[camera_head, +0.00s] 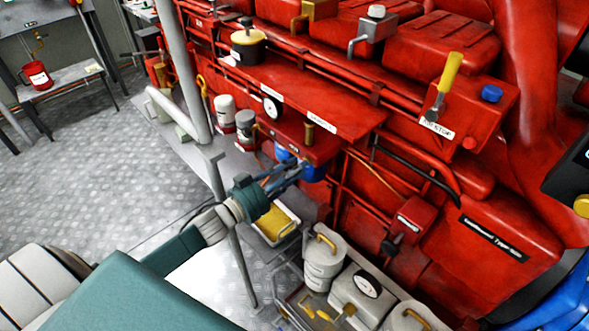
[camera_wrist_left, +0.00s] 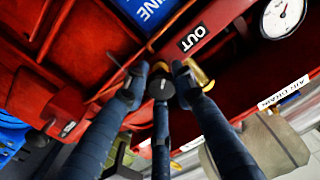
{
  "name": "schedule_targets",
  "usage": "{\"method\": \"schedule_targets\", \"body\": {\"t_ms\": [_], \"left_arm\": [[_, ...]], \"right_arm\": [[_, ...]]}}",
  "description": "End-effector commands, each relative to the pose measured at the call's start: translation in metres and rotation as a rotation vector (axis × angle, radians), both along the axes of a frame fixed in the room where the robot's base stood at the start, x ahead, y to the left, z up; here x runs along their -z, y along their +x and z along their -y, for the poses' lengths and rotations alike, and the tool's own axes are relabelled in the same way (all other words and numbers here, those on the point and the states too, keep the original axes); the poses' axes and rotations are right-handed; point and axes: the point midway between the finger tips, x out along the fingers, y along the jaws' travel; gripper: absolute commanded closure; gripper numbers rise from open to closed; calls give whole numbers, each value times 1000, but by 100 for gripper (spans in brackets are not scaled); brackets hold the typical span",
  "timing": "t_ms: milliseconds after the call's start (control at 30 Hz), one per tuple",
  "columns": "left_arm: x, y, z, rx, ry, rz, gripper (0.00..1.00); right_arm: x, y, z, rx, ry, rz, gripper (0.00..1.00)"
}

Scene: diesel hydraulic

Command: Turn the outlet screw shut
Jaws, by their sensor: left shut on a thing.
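The brass shows beside the right-hand finger. In the head view my left gripper (camera_head: 299,166) reaches from the lower left to the front of the red housing, by the blue filter cup (camera_head: 315,173). The screw itself is hidden there. My right gripper is not in view.
A round gauge (camera_head: 272,107) sits on the red engine, left of a red shelf (camera_head: 325,110). A yellow tray (camera_head: 276,224) lies below my gripper. Grey canisters (camera_head: 324,258) stand at the bottom.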

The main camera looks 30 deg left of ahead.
Motion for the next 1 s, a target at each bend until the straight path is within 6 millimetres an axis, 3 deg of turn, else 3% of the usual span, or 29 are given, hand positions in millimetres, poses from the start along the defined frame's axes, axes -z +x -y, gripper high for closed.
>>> {"method": "schedule_targets", "body": {"t_ms": [1000], "left_arm": [[6, 0, -5, -4, 870, 290, 100]], "right_arm": [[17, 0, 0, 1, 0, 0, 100]]}}
